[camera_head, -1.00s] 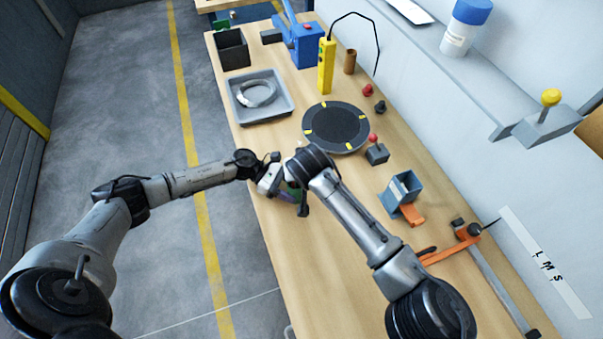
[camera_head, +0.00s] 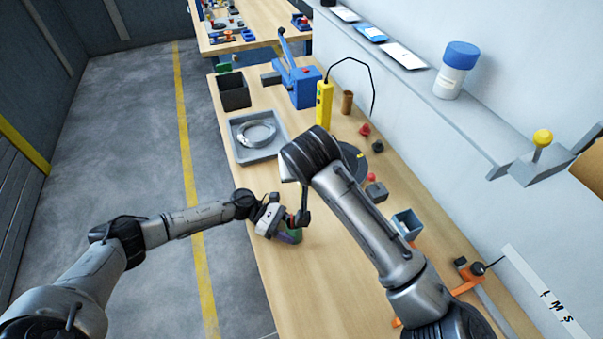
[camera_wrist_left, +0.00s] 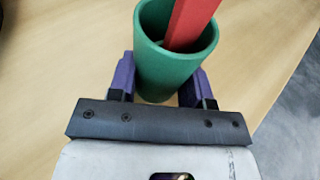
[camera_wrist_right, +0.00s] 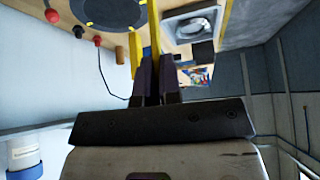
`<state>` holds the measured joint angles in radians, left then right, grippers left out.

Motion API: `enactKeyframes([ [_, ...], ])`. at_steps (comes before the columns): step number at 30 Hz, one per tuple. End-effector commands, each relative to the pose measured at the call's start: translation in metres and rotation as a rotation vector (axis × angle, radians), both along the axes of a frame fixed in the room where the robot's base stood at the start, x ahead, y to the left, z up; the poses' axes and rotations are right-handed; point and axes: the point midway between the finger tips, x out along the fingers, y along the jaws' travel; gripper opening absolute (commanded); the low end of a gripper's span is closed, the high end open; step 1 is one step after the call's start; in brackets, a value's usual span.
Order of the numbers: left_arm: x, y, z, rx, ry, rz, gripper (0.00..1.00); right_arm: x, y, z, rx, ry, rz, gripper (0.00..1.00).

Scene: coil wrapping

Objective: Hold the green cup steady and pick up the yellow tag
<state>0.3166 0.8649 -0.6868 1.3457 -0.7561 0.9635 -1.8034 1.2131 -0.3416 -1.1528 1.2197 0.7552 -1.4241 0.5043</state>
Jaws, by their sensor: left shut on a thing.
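The green cup (camera_head: 292,237) is near the table's left edge in the head view. My left gripper (camera_head: 277,226) is shut around its sides. In the left wrist view the cup (camera_wrist_left: 165,70) sits between the purple fingers, and a red strip (camera_wrist_left: 188,22) stands in it, leaning right. My right gripper (camera_head: 302,216) is above the cup, partly hidden by my right arm. In the right wrist view its fingers (camera_wrist_right: 158,75) are nearly together, with a thin yellow strip, seemingly the yellow tag (camera_wrist_right: 154,25), held between them and pointing away from the hand.
A grey tray with a coil (camera_head: 238,146), a dark box (camera_head: 234,92), a blue press (camera_head: 304,90) and a yellow upright block (camera_head: 324,104) stand farther back. A dark round plate (camera_head: 351,155) is partly behind my right arm. The table's front middle (camera_head: 320,290) is clear.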

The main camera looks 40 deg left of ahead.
Motion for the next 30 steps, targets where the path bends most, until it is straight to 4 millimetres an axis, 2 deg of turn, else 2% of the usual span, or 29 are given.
enactKeyframes([
  [5,0.000,0.000,-0.001,0.001,0.000,0.000,0.32,0.000,0.000,0.000,0.001,0.001,0.001,0.00],
  [6,0.000,0.000,0.000,0.001,0.000,0.000,0.46,0.000,0.000,0.000,0.001,0.001,0.001,0.00],
  [15,0.000,0.000,0.000,0.000,0.000,0.000,0.75,0.000,0.000,0.000,0.001,0.001,0.001,0.00],
  [24,-0.001,0.003,0.001,0.000,0.000,0.001,0.75,0.000,0.000,0.000,0.001,0.001,0.001,0.00],
  [30,-0.008,0.027,0.008,0.002,0.001,0.002,0.75,0.000,0.000,0.000,0.001,0.001,0.001,0.00],
])
